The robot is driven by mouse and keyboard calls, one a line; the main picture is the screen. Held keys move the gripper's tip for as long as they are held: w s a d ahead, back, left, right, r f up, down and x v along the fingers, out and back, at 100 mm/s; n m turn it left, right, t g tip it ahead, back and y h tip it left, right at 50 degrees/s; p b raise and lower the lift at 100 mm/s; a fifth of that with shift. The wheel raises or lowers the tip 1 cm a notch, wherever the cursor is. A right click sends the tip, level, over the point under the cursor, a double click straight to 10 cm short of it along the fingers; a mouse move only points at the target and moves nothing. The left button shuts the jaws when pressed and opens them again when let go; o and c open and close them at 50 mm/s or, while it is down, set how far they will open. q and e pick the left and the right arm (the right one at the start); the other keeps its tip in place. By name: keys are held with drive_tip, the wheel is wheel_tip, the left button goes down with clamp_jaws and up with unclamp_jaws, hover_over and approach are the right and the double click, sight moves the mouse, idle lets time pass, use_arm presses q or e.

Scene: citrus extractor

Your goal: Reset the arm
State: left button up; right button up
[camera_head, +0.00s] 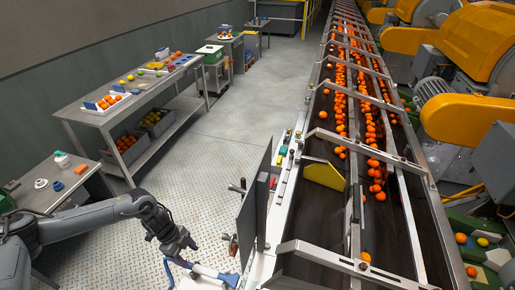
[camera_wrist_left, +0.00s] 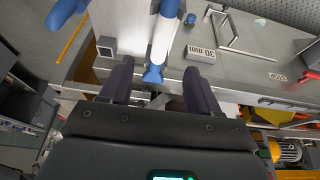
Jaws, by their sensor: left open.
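My left arm comes in from the left in the head view. A white tool with blue ends (camera_wrist_left: 163,38) lies beyond and between the fingertips; I cannot tell the exact gap. A white and blue item (camera_head: 210,271) also shows just right of the gripper in the head view. My right gripper is in neither view.
The conveyor (camera_head: 320,215) carries many oranges along the right side. A grey upright panel (camera_head: 248,222) stands at its left edge. A small table (camera_head: 45,190) and a long workbench (camera_head: 125,105) stand at left. The floor (camera_head: 200,150) between them is clear.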

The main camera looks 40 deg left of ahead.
use_arm(q)
drive_tip(key=s+d+f+h+p, duration=0.1)
drive_tip(key=s+d+h+p, duration=0.15)
drive_tip(key=d, duration=0.45)
drive_tip(key=s+d+f+h+p, duration=0.1)
drive_tip(key=s+d, duration=0.2)
drive_tip(key=d, duration=0.3)
drive_tip(key=w+d+r+n+t+p, duration=0.1)
drive_tip(key=d+r+n+t+p, duration=0.3)
drive_tip(key=d, duration=0.6)
drive_tip(key=w+d+r+t+p, duration=0.15)
drive_tip(key=d+r, duration=0.35)
drive_tip(key=d, duration=0.5)
drive_tip(key=w+r+n+t+y+p, duration=0.1)
drive_tip(key=w+r+n+y+p, duration=0.15)
drive_tip(key=r, duration=0.55)
drive_tip(key=s+a+r+n+g+y, duration=0.4)
drive_tip(key=s+a+n, duration=0.1)
drive_tip(key=a, duration=0.2)
drive_tip(key=shift+s+a+y+b, duration=0.2)
drive_tip(key=shift+a+y+b, duration=0.05)
drive_tip(key=shift+y+b, duration=0.15)
